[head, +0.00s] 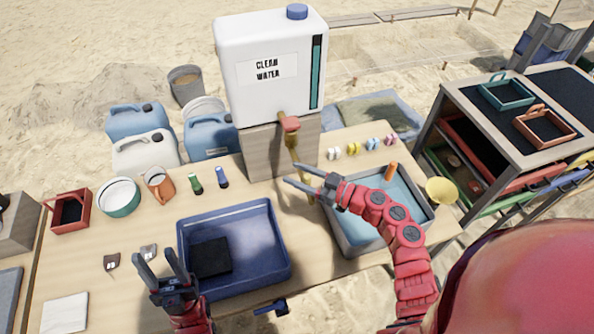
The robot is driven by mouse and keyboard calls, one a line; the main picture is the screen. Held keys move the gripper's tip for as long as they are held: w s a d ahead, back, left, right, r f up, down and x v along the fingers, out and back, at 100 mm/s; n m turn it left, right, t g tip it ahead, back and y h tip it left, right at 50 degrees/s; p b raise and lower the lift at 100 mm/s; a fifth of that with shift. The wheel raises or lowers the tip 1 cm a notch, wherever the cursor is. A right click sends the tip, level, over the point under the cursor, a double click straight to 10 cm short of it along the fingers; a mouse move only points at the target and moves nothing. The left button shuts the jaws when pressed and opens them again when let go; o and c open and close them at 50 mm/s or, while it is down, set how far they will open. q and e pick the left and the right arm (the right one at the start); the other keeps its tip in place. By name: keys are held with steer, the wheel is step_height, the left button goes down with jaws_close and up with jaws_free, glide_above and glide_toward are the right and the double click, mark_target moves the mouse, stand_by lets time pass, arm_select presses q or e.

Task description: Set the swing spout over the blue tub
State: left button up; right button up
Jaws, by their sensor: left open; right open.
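The brass swing spout (292,147) hangs from the tap with a red handle (290,124) on the white water tank (265,75). It reaches forward and down near the left edge of the grey tub (345,243), right of the blue tub (284,262). My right gripper (294,173) is open, its fingers pointing left at the spout. It partly hides the spout's lower end, and I cannot tell whether they touch. The blue tub holds a black square at its left. My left gripper (157,257) is open and empty, beside the blue tub's front left corner.
An orange cylinder (391,171) stands at the grey tub's far edge. Green and blue tubes (221,178), an orange mug (160,185) and a green-white bowl (119,197) stand behind the blue tub. Small coloured pieces (353,149) line the table's back right.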

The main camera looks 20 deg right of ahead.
steer(key=shift+w+a, duration=0.1)
steer(key=shift+a, duration=0.05)
jaws_close()
stand_by(1.4)
